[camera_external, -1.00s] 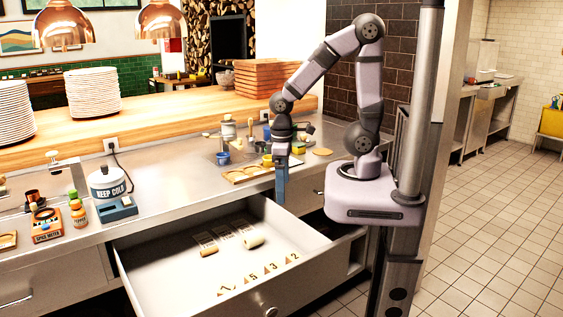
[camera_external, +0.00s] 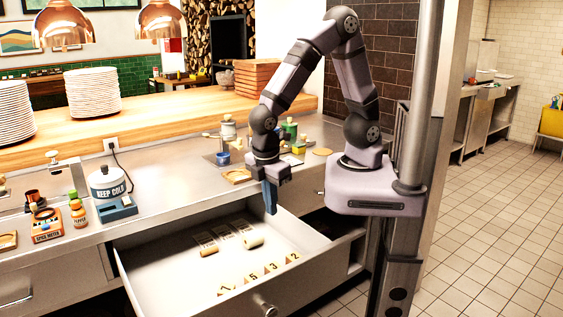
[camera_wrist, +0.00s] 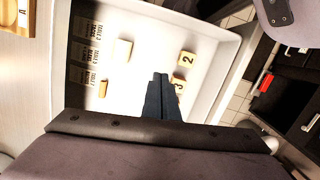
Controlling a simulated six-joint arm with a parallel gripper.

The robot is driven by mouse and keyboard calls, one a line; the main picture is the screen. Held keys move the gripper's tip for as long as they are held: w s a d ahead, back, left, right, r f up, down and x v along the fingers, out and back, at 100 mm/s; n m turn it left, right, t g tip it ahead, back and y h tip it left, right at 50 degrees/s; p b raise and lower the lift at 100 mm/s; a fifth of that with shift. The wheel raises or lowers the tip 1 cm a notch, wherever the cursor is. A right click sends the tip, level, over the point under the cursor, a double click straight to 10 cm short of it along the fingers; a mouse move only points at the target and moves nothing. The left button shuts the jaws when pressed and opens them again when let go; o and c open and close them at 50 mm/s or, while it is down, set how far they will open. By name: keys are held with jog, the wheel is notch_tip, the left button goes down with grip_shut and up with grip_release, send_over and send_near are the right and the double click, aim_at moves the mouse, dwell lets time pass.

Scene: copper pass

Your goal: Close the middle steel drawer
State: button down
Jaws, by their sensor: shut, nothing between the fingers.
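The middle steel drawer (camera_external: 185,269) stands pulled far out from under the steel counter. My gripper (camera_external: 270,205) is shut and empty, pointing down over the drawer's back right part. In the wrist view the blue fingers (camera_wrist: 160,95) are together above the drawer's white interior (camera_wrist: 140,75).
An open shelf (camera_external: 350,250) is right of the drawer. Tiled floor (camera_external: 480,220) is clear at the right.

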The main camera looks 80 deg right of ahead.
aim_at(307, 284)
jog(key=s+a+n, duration=0.2)
jog(key=a+n, duration=0.1)
jog(key=a, duration=0.1)
jog(key=s+a+f+n+t+p, duration=0.1)
jog(key=s+a+n, duration=0.1)
jog(key=a+n, duration=0.1)
jog(key=s+a+n+h+p, duration=0.1)
jog(key=s+a+n, duration=0.1)
jog(key=a, duration=0.4)
jog(key=shift+s+f+n, duration=0.25)
jog(key=shift+n, duration=0.25)
jog(key=s+a+f+n+t+p, duration=0.2)
jog(key=s+a+f+n+t, duration=0.1)
jog(key=s+a+n, duration=0.65)
jog(key=shift+w+d+f+m+b, duration=0.35)
jog(key=shift+w+d+f+b, duration=0.35)
jog(key=shift+d+f+b, duration=0.75)
jog(key=shift+w+d+f+m+b, duration=0.35)
jog(key=shift+w+d+f+b, duration=0.55)
jog(key=shift+f+b, duration=0.85)
jog(key=shift+w+d+f+m+b, duration=0.35)
jog(key=shift+w+d+f+b, duration=0.2)
jog(key=shift+d+f+b, duration=1.05)
jog(key=shift+a+r, duration=0.2)
jog(key=shift+a, duration=0.05)
